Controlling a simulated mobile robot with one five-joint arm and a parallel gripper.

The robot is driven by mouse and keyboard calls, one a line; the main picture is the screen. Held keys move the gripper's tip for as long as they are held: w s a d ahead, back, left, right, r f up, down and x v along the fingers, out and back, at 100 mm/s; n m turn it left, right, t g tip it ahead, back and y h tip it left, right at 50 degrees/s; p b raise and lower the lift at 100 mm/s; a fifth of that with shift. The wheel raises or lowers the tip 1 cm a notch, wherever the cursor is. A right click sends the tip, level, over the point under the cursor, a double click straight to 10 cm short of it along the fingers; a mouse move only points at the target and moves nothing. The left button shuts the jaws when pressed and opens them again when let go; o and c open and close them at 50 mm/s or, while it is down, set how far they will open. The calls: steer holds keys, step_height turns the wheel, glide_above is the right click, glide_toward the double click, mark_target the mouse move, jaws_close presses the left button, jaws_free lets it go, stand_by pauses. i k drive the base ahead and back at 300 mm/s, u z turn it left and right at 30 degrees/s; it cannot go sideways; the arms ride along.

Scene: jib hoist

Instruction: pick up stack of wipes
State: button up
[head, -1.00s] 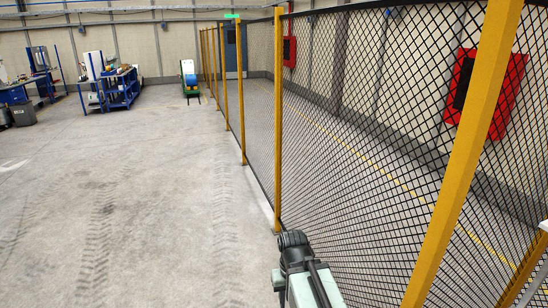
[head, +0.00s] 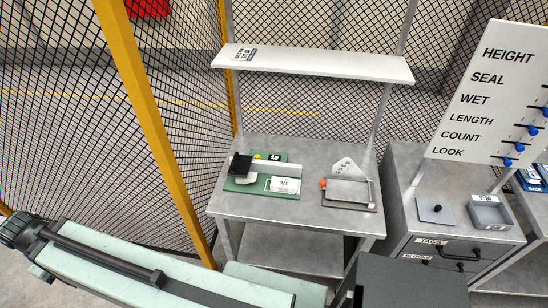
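I cannot make out a stack of wipes for certain. A small pale item (head: 246,178) lies on the green board (head: 264,193) on the grey table (head: 310,211), partly hidden by a black block (head: 240,166); I cannot tell whether it is the stack. Blue and white packs (head: 530,178) show at the right edge, too small to identify. My pale green arm crosses the lower left, with a dark joint at its far left end. My gripper's fingers do not show.
A shelf (head: 310,63) spans above the table. A metal fixture with an orange knob (head: 322,184) is at the table's right. A drawer cabinet (head: 445,232) stands beside it, with a grey tray (head: 490,212) and a labelled board (head: 490,95). Mesh fence (head: 60,110) runs behind and left.

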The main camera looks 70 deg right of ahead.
mark_target(283, 184)
steer(key=u, duration=0.3)
steer(key=k, duration=1.1)
steer(key=z, duration=0.5)
